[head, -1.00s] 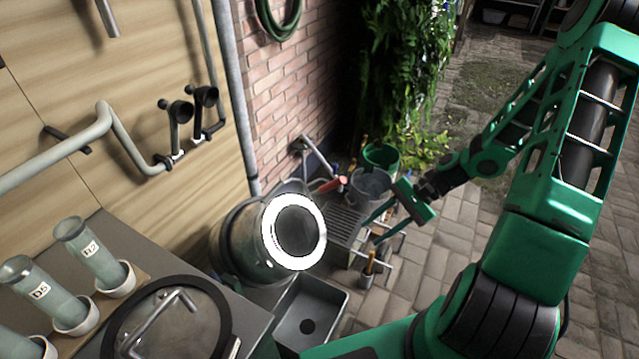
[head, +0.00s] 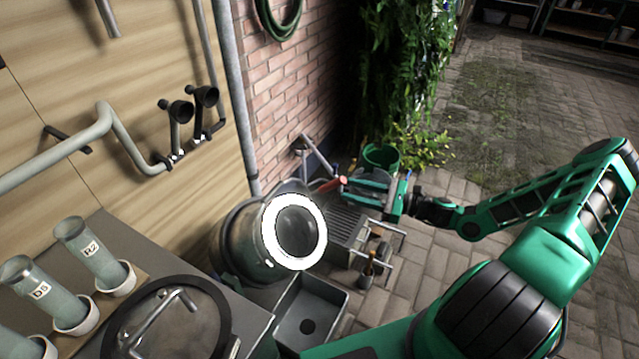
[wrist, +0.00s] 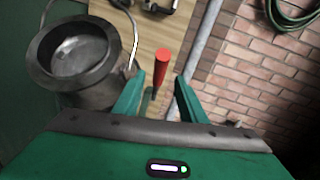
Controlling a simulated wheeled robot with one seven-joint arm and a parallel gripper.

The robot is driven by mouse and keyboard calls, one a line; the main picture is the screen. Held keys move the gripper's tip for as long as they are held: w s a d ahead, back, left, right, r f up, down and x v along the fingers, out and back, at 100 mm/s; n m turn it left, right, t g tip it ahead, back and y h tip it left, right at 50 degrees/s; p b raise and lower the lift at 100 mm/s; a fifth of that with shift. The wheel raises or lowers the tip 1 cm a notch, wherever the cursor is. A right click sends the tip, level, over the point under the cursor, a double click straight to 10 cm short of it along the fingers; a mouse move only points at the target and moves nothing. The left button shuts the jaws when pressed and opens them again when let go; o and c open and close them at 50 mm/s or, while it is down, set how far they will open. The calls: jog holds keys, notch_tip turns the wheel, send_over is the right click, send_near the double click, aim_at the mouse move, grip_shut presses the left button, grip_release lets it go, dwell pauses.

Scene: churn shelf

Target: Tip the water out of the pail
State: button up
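My gripper (head: 348,187) is over the stand by the brick wall in the head view, fingers spread and pointing left. The grey pail that showed there earlier is almost wholly covered by my gripper. A grey patch shows between the fingers, and I cannot tell whether it is the pail. Any water in it is hidden. A green bucket (head: 381,157) stands just behind my gripper. In the wrist view my gripper (wrist: 160,85) is open, its two green fingers apart with a red handle (wrist: 162,66) in line beyond them. I see no pail between them there.
A metal churn (head: 240,240) with a bright white ring lies left of the stand; it also shows in the wrist view (wrist: 75,55). Paving at right is free.

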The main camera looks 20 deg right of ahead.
jog(key=x, duration=1)
jog(key=shift+w+a, duration=0.2)
jog(key=shift+a, duration=0.05)
grip_shut()
